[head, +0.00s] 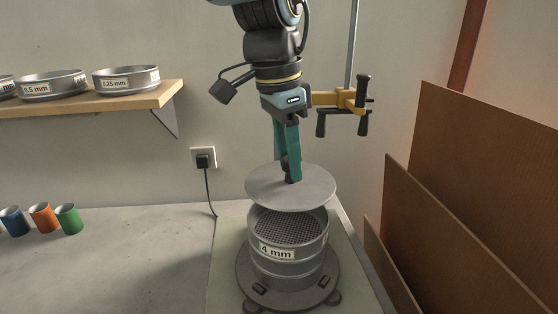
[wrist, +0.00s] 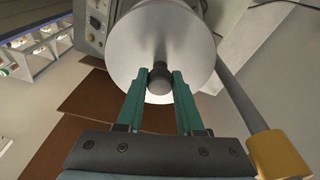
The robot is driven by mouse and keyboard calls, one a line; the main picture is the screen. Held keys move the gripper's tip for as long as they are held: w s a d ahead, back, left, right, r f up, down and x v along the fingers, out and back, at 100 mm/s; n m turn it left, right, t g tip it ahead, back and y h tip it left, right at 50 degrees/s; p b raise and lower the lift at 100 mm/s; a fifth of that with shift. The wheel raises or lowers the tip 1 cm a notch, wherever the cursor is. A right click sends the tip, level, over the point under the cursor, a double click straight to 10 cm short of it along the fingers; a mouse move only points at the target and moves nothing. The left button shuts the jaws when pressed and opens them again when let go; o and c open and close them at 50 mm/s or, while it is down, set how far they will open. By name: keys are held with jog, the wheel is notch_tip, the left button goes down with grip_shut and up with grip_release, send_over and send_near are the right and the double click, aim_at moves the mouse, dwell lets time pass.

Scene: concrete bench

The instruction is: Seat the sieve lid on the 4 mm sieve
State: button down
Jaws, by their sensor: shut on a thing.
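The sieve lid (head: 268,192) is a flat grey metal disc with a dark knob. My gripper (head: 291,172) is shut on the lid's knob and holds the lid above the 4 mm sieve. In the wrist view my gripper (wrist: 160,78) has its two teal fingers on either side of the knob, and the lid (wrist: 160,35) fills the top middle. The 4 mm sieve (head: 311,249) is a round metal sieve with a dark mesh and a "4 mm" label. The lid is apart from the sieve, with the mesh showing below it. The lid hides the sieve's back rim.
The sieve stands on a round dark base (head: 249,287) with clamps. A wooden shelf (head: 120,101) at upper left holds other labelled sieves. Coloured cups (head: 42,217) stand on the bench (head: 130,260). Brown boards (head: 470,180) lean at right. A yellow clamp (head: 340,98) is beside my gripper.

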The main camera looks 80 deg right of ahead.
aim_at(286, 182)
jog(key=shift+f+b, duration=1.95)
jog(key=shift+f, duration=0.8)
jog(key=shift+f, duration=0.55)
jog(key=shift+c, duration=2.3)
grip_release()
jog(key=r, duration=0.3)
jog(key=w+r+b, duration=0.1)
jog(key=r, duration=0.3)
jog(key=a+r+b, duration=0.1)
jog(key=r, duration=0.2)
jog(key=shift+w+r, duration=0.25)
jog(key=shift+r, duration=0.1)
